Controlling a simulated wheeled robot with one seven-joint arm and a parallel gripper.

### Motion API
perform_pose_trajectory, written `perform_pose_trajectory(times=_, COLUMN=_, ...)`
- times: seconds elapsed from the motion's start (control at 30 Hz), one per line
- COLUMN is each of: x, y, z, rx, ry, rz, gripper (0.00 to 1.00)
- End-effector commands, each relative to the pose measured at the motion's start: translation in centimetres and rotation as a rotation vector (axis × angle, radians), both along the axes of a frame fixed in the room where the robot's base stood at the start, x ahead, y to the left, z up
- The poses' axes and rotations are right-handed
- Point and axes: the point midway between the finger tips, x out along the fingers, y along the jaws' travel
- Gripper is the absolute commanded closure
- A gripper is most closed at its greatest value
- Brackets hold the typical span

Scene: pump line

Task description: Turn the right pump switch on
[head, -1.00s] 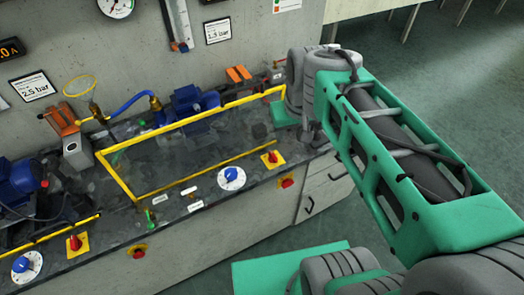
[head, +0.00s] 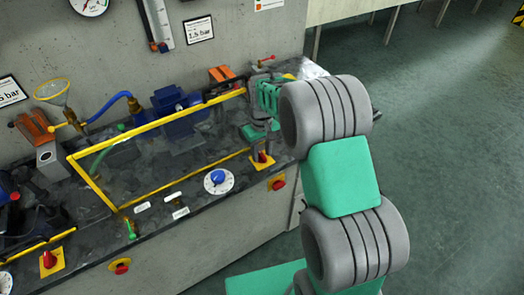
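The right pump switch (head: 263,157) is a red rotary knob on a yellow square plate on the right part of the bench top. My gripper (head: 265,146) points down right at this switch, with its grey fingers partly covering the knob. I cannot tell whether the fingers touch the knob or how far apart they are. The knob's handle direction is largely hidden. Another red switch on a yellow plate (head: 48,260) sits at the far left front of the bench.
A white dial with a blue knob (head: 218,181) lies left of the switch. A red emergency button (head: 277,183) is on the bench front below. A yellow rail (head: 160,123) and blue pump (head: 176,108) stand behind. Open floor (head: 430,170) lies to the right.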

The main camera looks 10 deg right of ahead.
Motion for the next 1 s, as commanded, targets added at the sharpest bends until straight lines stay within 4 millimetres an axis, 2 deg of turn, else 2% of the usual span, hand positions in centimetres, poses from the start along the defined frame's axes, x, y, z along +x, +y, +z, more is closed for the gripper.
perform_pose_trajectory(times=0.17, x=0.02, y=0.01, z=-0.02, rx=0.0, ry=-0.001, rz=0.0, gripper=0.64)
perform_pose_trajectory(times=0.6, x=0.02, y=0.04, z=0.03, rx=0.0, ry=-0.001, rz=0.0, gripper=0.99)
perform_pose_trajectory(times=1.0, x=0.03, y=0.04, z=0.05, rx=0.0, ry=-0.001, rz=0.0, gripper=1.0)
